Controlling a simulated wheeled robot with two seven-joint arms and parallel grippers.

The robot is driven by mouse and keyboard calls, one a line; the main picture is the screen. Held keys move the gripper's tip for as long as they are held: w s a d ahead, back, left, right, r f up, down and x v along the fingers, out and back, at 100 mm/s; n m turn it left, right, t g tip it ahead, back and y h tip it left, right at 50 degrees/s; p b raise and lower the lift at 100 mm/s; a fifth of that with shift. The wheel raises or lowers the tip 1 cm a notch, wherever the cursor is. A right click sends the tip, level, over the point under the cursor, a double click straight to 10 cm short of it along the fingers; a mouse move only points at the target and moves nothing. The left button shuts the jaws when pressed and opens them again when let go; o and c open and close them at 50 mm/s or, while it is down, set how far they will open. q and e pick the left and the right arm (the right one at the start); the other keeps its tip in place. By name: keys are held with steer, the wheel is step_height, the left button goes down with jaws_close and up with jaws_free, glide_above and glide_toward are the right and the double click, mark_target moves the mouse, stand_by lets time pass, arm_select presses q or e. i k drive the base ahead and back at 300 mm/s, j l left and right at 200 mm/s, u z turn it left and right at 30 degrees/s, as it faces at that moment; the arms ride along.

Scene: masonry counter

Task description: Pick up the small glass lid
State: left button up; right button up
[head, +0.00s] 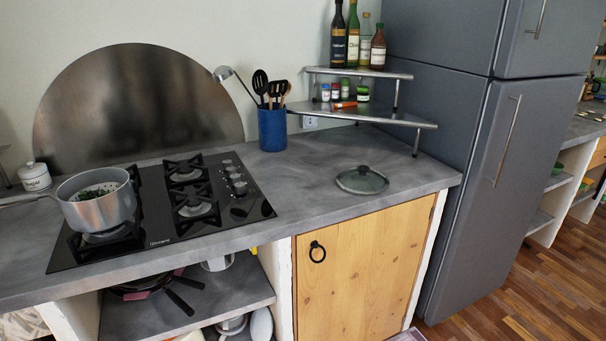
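The small glass lid (362,181) lies flat on the grey counter, right of the gas hob and near the counter's front right part. It is round and see-through, with a dark rim and a dark knob on top. Nothing covers it or touches it from the sides. Neither of my grippers shows in the head view.
A pot (100,211) stands on the black hob (160,222) at the left. A blue utensil holder (272,131) and a metal corner shelf (375,115) with bottles and jars stand behind the lid. A grey fridge (480,130) rises at the right. The counter around the lid is clear.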

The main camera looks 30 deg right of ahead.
mark_target(361, 180)
steer(key=i+l+z, duration=0.2)
steer(key=l, duration=0.3)
steer(key=i+l+z, duration=0.1)
steer(key=l+z, duration=0.15)
steer(key=l, duration=0.3)
steer(key=i+l+z, duration=0.2)
steer(key=l, duration=0.25)
steer(key=i+l+z, duration=0.25)
steer(key=l, duration=0.2)
steer(key=i+l+z, duration=0.2)
steer(key=l, duration=0.2)
